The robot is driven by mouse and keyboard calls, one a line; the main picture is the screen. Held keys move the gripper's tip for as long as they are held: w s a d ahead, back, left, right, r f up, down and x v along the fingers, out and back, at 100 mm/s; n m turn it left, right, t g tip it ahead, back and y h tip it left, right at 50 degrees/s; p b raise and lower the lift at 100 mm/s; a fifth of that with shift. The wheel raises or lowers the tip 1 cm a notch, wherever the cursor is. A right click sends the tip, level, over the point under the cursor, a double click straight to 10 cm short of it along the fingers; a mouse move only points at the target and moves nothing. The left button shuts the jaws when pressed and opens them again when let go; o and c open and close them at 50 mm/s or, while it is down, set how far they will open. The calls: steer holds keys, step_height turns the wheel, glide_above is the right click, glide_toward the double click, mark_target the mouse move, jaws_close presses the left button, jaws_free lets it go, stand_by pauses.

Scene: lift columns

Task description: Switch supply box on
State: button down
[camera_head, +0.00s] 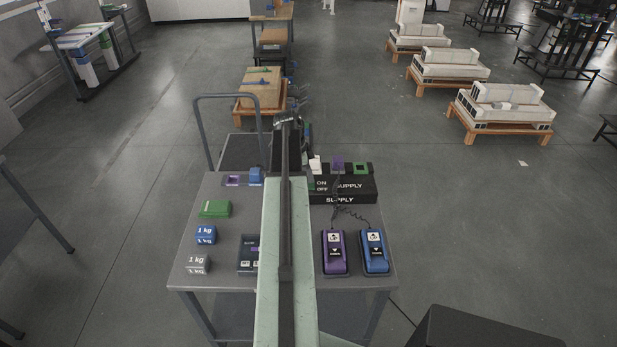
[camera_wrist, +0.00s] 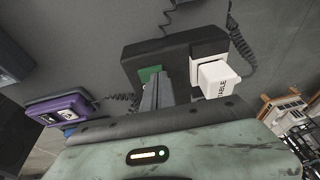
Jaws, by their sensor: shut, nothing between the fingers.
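The black supply box (camera_head: 358,197) stands at the back right of the table, lettered SUPPLY, ON and OFF. My arm covers its left part in the head view, and I cannot make out my gripper there. In the wrist view the black box (camera_wrist: 185,50) lies ahead. A green part (camera_wrist: 149,74) and a white block (camera_wrist: 218,82) with lettering ending in ABLE show on it. My gripper (camera_wrist: 157,80) is shut and empty, its fingertips in front of the box beside the green part. I cannot tell whether they touch. The switch's position is not clear.
A purple pedal unit (camera_head: 334,252) and a blue one (camera_head: 374,250) with coiled cords sit before the box. Blue (camera_head: 206,234) and grey (camera_head: 198,264) 1 kg weights and a green block (camera_head: 215,208) lie on the left. A cart (camera_head: 240,152) stands behind the table.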

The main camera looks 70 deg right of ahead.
steer(key=shift+r, duration=0.1)
steer(key=shift+d+f+b, duration=0.15)
steer(key=shift+f+b, duration=0.2)
steer(key=shift+f, duration=0.1)
steer(key=shift+r, duration=0.2)
steer(key=shift+s+a+r+p, duration=0.15)
steer(key=shift+s+a+p, duration=0.15)
steer(key=shift+a, duration=0.5)
